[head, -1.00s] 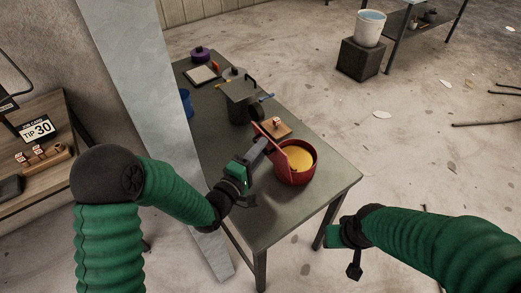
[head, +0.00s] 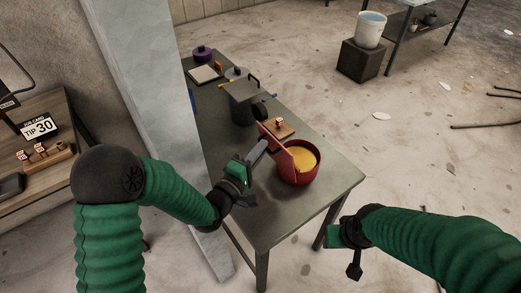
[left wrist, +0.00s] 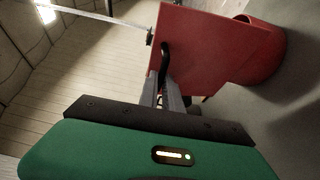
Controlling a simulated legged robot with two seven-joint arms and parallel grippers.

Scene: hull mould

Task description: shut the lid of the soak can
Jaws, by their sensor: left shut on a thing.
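The soak can (head: 300,176) is a red round can with yellow contents, standing on the table. Its flat red lid (head: 277,143) stands steeply raised on the can's left side, so the mouth is open. The left wrist view shows the lid (left wrist: 215,45) close up, with a dark curved handle (left wrist: 165,58) on it and the can (left wrist: 268,55) behind. My left gripper (head: 262,150) is shut on this handle, at the lid's outer face. My right gripper (head: 350,248) hangs beyond the table's front right corner, away from the can; its jaws are unclear.
A dark pot (head: 240,108) with a raised lid and a small wooden board (head: 281,128) stand behind the can on the green-grey table (head: 325,180). A grey pillar (head: 150,90) stands close to the table's left edge. The tabletop right of the can is clear.

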